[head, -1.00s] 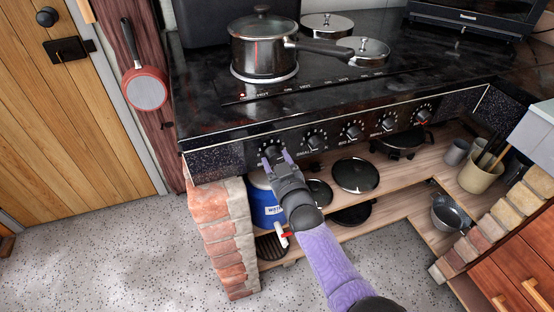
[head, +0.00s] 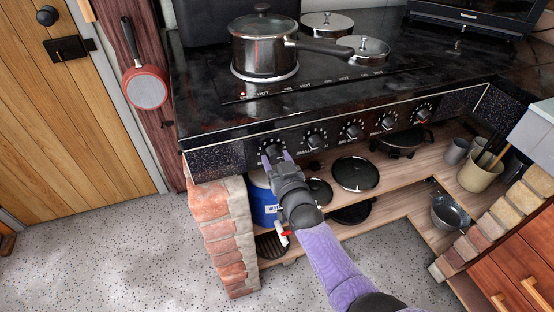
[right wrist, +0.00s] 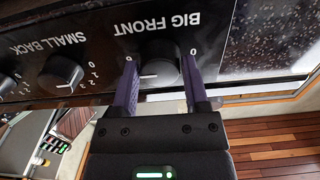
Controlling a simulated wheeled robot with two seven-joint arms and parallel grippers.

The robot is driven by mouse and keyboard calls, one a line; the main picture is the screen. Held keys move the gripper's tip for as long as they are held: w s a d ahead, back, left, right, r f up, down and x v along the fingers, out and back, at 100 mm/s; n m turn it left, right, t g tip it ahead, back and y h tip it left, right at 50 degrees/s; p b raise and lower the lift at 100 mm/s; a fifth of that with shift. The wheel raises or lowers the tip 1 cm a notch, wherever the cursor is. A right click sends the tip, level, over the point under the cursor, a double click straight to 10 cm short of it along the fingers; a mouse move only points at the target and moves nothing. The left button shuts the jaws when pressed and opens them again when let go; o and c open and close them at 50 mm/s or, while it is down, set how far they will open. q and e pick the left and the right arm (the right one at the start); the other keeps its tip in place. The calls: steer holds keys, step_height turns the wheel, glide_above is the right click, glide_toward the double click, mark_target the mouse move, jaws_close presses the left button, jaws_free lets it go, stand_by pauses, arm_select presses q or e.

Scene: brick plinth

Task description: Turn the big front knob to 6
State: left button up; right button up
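The big front knob (right wrist: 160,66) is a round black knob on the stove's front panel, under the label BIG FRONT, which shows upside down in the right wrist view. A white mark shows on its face; its exact setting is hard to read. Numbers around it are partly covered by my fingers. My right gripper (right wrist: 162,82) has its two purple fingers apart, one on each side of the knob. In the head view, the right gripper (head: 276,157) reaches the leftmost knob from below and partly hides it. I cannot tell whether the fingers touch it. My left gripper is out of view.
The small back knob (right wrist: 61,73) is beside it, with more knobs along the panel (head: 352,131). A pot (head: 263,52) stands on the stove top. Below are a brick plinth (head: 221,235), a blue container (head: 263,205) and shelves with lids (head: 355,174).

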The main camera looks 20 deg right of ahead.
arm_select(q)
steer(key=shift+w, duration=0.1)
arm_select(e)
steer(key=o, duration=0.4)
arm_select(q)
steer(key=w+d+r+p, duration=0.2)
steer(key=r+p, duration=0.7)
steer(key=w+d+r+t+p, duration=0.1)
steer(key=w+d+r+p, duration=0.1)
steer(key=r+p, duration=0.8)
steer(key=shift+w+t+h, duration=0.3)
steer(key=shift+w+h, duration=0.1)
arm_select(e)
steer(key=s+d+f+g, duration=0.1)
steer(key=s+f+g, duration=0.3)
steer(key=s, duration=1.2)
steer(key=s+d+f+n+g, duration=0.1)
steer(key=s+f+g, duration=0.3)
steer(key=s, duration=1.3)
steer(key=s+f+n+g, duration=0.1)
steer(key=s+f+g, duration=0.3)
steer(key=s+g, duration=0.5)
steer(key=s, duration=0.7)
steer(key=shift+s+d+f+h, duration=0.4)
